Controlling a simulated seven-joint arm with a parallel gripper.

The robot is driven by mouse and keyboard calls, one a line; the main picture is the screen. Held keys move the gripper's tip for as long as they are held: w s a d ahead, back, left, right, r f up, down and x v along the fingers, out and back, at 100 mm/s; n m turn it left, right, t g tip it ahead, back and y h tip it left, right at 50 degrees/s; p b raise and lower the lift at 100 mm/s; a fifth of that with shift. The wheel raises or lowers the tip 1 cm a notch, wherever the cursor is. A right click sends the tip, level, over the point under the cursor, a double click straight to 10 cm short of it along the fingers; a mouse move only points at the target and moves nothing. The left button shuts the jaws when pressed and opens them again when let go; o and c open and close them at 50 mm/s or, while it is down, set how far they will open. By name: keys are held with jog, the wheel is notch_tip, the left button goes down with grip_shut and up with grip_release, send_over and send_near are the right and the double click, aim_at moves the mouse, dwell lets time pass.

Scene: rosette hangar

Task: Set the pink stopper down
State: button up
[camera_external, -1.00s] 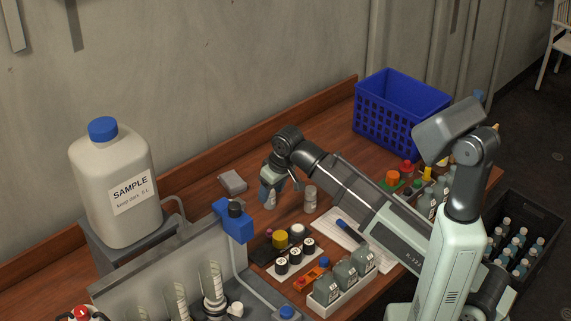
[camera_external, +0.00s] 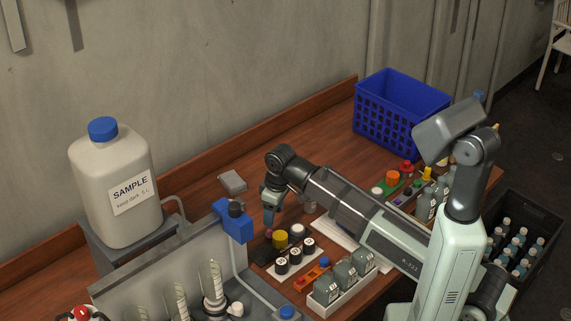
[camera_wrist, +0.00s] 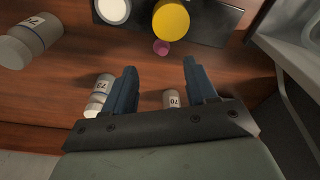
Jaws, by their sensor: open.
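The small pink stopper (camera_wrist: 161,47) rests at the near edge of the black plate (camera_wrist: 215,28) in the wrist view, just beside the yellow cap (camera_wrist: 171,19). In the external view the pink stopper (camera_external: 268,233) shows small at the plate's far corner. My gripper (camera_wrist: 158,66) is open with nothing between its fingers. In the external view my gripper (camera_external: 271,217) points down, close above the stopper. The stopper lies just beyond the fingertips in the wrist view; I cannot tell the exact gap.
A white-topped jar (camera_wrist: 113,9) is beside the yellow cap. A grey stand with a blue clamp (camera_external: 234,221) is close left. A blue crate (camera_external: 400,112) stands at the back right.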

aim_at(270, 231)
jog(key=shift+a+f, duration=0.15)
jog(key=shift+f, duration=0.95)
jog(key=shift+a+f, duration=0.2)
jog(key=shift+f, duration=0.95)
jog(key=shift+a+f, duration=0.15)
jog(key=shift+f, duration=0.95)
jog(key=shift+c, duration=0.2)
grip_shut()
